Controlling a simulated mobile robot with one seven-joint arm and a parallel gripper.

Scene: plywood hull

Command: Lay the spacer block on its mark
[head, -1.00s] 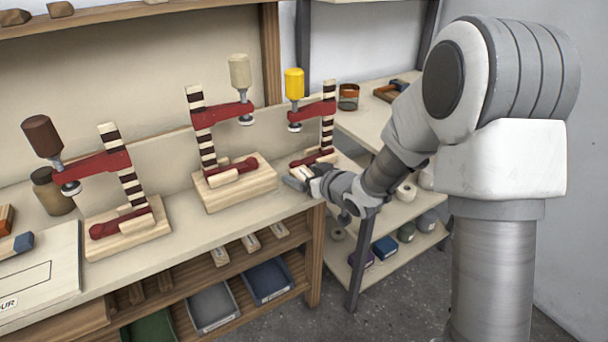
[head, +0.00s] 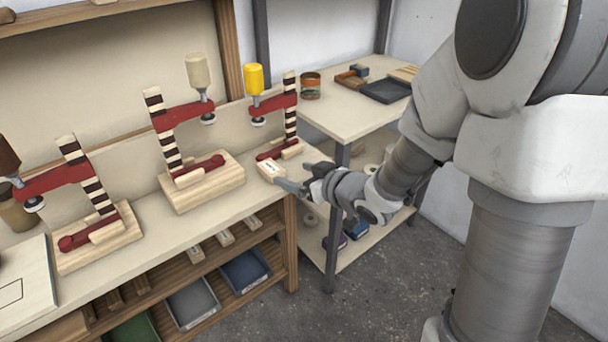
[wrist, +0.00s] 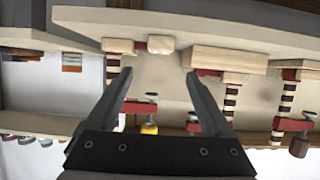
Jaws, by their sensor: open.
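A small pale wooden block (head: 270,171), which looks like the spacer block, lies at the right end of the workbench, in front of the yellow-handled clamp (head: 255,80). It seems to show in the wrist view (wrist: 161,44) too, just beyond the fingertips. My gripper (head: 291,175) is open and empty, just right of the block, fingers pointing toward it. In the wrist view my gripper (wrist: 159,72) has nothing between its fingers. A pale board with a drawn rectangular outline (head: 12,291), possibly the mark, is cut off at the far left.
The middle clamp (head: 205,185) and the left clamp (head: 98,240) stand along the bench. Blue (head: 245,271) and grey (head: 193,305) bins sit on the shelf below. A second table (head: 345,118) behind the gripper holds a tin (head: 310,86) and a dark tray (head: 386,91).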

